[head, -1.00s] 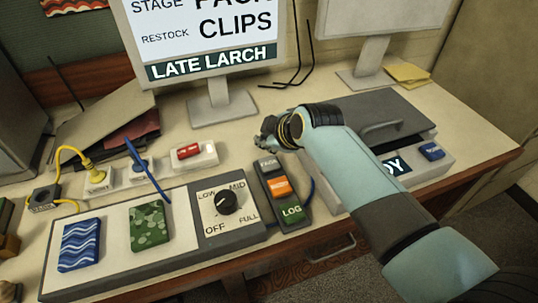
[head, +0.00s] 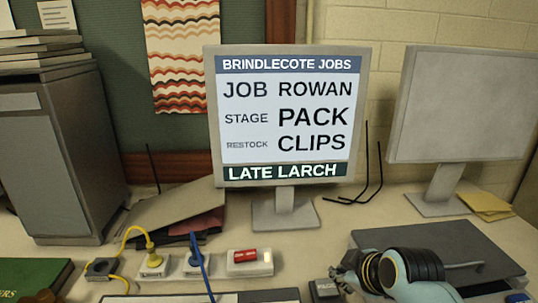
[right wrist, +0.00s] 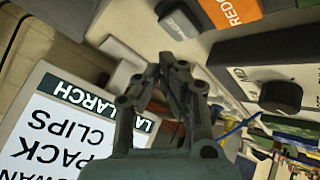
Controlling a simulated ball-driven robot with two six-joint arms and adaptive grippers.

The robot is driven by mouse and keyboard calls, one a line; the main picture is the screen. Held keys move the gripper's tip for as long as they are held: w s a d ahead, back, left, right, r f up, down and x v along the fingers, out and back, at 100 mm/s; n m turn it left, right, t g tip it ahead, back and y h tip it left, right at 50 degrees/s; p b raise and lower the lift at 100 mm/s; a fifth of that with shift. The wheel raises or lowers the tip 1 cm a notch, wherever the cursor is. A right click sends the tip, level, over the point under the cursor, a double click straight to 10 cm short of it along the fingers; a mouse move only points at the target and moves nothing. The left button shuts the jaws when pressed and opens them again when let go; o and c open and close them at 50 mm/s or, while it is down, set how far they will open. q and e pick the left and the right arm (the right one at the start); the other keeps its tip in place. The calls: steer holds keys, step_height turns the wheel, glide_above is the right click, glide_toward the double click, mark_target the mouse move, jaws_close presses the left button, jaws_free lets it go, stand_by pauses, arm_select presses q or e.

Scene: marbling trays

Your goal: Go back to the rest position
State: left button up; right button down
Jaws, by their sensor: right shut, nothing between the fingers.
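My right gripper (head: 346,272) shows at the lower right of the head view, with its dark fingers pointing left. It is shut and empty, above the desk beside the grey lidded box (head: 440,255). In the right wrist view its fingers (right wrist: 172,60) are drawn together with nothing held between them. Most of my right arm is cut off by the lower edge of the head view. My left gripper is in neither view.
A lit job monitor (head: 285,120) and a blank monitor (head: 465,105) stand behind. A red switch (head: 245,255) and a yellow plug (head: 150,258) sit left of my gripper.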

steer(key=s+d+r+m+g+h, duration=0.1)
steer(key=s+d+r+m+g, duration=0.15)
steer(key=s, duration=0.75)
steer(key=s+d+r+m+g+h, duration=0.1)
steer(key=s+d+r+m, duration=0.3)
steer(key=s, duration=0.5)
steer(key=s+d+r+m+g+h, duration=0.1)
steer(key=s+d+r+m, duration=0.2)
steer(key=s, duration=0.7)
step_height(320, 180, down, 40)
steer(key=s+d+g+b, duration=0.2)
steer(key=s+d+b, duration=0.1)
steer(key=b, duration=1)
steer(key=s+f+b, duration=0.4)
steer(key=s+f, duration=0.4)
steer(key=f, duration=0.3)
steer(key=s+f+b, duration=0.4)
steer(key=s+f, duration=0.5)
steer(key=f, duration=0.3)
steer(key=shift+s+d+g, duration=0.15)
steer(key=shift+d+g, duration=0.1)
steer(key=shift+g, duration=0.1)
